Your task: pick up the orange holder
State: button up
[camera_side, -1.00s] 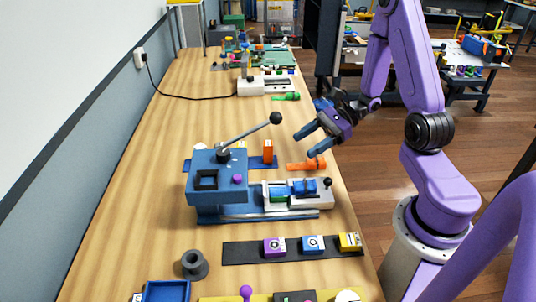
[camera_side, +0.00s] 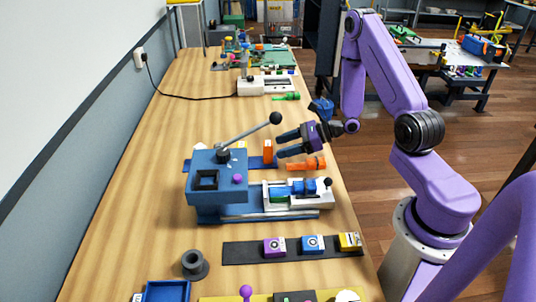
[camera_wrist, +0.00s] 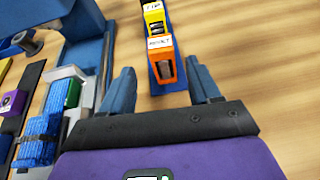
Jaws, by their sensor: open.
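The orange holder (camera_side: 268,151) stands upright on a blue strip behind the blue lever press. In the wrist view the orange holder (camera_wrist: 163,66) has a white label on top and dark openings in its front. It appears between my two blue fingertips, and contact cannot be made out. My gripper (camera_side: 278,145) is open and empty, with its fingers pointing left at the holder. In the wrist view my gripper (camera_wrist: 160,68) has its fingers spread on either side of the holder's line.
A yellow holder (camera_wrist: 155,20) stands just behind the orange one on the strip. An orange-handled tool (camera_side: 306,165) lies below my gripper. The blue press (camera_side: 217,180) and its raised lever (camera_side: 252,133) are close by on the left. Bare wood lies beyond.

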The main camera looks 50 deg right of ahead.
aim_at(268, 152)
jog(key=shift+w+r+x, duration=0.1)
jog(key=shift+r+x, duration=0.05)
jog(key=shift+x, duration=1.7)
jog(key=shift+w+r+x, duration=0.1)
jog(key=shift+w+x, duration=0.05)
jog(key=shift+x, duration=1.65)
jog(key=shift+d, duration=0.1)
jog(key=c, duration=1.1)
